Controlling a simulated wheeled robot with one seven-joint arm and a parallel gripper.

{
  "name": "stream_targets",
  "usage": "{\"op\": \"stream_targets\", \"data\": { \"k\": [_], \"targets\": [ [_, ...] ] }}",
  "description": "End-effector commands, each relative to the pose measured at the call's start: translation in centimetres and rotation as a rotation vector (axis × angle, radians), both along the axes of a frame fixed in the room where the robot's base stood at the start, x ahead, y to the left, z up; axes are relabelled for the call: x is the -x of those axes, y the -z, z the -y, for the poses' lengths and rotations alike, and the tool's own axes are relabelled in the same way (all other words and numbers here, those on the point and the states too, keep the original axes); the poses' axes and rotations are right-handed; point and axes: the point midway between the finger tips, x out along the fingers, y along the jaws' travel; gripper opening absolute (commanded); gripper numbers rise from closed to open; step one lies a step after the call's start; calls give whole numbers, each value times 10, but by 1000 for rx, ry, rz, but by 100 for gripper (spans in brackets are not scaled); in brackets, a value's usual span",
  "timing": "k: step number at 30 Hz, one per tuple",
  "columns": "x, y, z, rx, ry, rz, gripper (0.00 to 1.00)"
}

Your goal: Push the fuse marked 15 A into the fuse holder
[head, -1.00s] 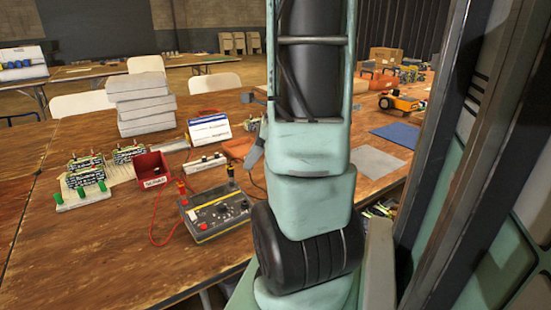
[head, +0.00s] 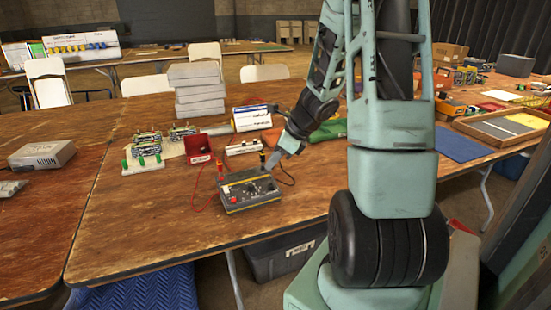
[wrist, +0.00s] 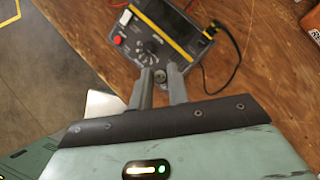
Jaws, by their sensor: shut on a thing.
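My gripper (wrist: 160,78) is shut on a small round grey piece (wrist: 160,76) between its fingertips, which looks like a fuse end. No 15 A marking can be read on it. In the head view my gripper (head: 288,147) is low over the table, just behind the dark test box (head: 249,191) with its yellow stripe, knobs and leads. In the wrist view the fingertips show over the near edge of the test box (wrist: 170,35); whether they touch it I cannot tell. I cannot make out a fuse holder for certain.
A red open box (head: 199,150), a white strip block (head: 243,148) and green circuit boards on a pale base (head: 142,163) stand close by. A stack of grey slabs (head: 197,90) is behind. The table front (head: 150,235) is clear.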

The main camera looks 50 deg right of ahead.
Motion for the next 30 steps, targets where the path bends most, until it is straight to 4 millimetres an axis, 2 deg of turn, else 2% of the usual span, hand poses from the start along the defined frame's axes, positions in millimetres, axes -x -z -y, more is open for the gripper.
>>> {"op": "stream_targets", "data": {
  "k": [18,30],
  "targets": [
    [0,37,0,0,0,0,4],
    [0,40,0,0,0,0,4]
  ]
}}
